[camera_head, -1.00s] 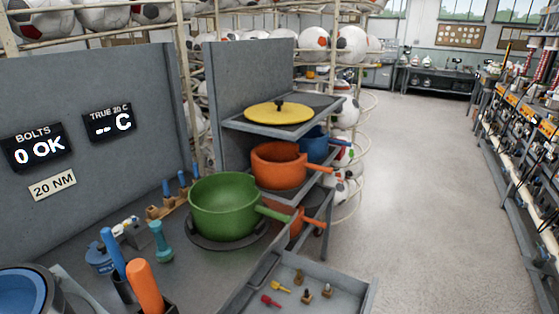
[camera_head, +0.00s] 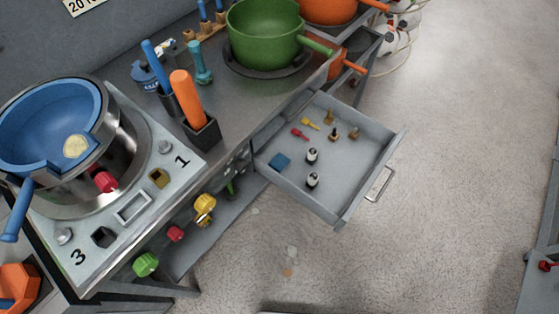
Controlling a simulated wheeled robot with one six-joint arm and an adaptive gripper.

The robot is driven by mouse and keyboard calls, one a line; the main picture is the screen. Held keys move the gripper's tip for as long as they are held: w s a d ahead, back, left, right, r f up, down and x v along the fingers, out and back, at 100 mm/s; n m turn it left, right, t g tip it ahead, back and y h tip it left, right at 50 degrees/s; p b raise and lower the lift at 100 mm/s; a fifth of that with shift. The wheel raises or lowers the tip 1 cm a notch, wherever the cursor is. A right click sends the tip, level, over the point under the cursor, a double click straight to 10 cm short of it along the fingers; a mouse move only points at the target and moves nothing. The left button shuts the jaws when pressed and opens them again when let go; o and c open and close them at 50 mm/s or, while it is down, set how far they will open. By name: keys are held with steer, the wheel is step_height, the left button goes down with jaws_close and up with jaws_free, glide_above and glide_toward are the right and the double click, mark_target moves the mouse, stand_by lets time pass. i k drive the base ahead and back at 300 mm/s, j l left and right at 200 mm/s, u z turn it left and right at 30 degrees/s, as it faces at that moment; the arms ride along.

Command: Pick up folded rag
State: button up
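A small flat blue square (camera_head: 280,161) lies in the open grey drawer (camera_head: 362,196), near its left wall. It looks like a folded cloth and is the only thing in view that resembles the folded rag, but it is too small to be sure. Two small black-and-white pieces (camera_head: 312,156) stand to its right. My gripper is not in view.
Small red, yellow and brown parts (camera_head: 311,124) lie further back in the drawer. A blue pan (camera_head: 52,122) sits on the numbered station at left. A green pot (camera_head: 262,35) and an orange-handled tool (camera_head: 182,98) stand on the bench.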

mark_target(281, 162)
steer(key=u, duration=1)
steer(key=j+z, duration=0.2)
steer(key=j, duration=0.15)
steer(key=k+j+z, duration=0.2)
steer(key=j, duration=0.15)
steer(key=j+z, duration=0.25)
steer(key=k+j, duration=0.05)
steer(key=j, duration=0.05)
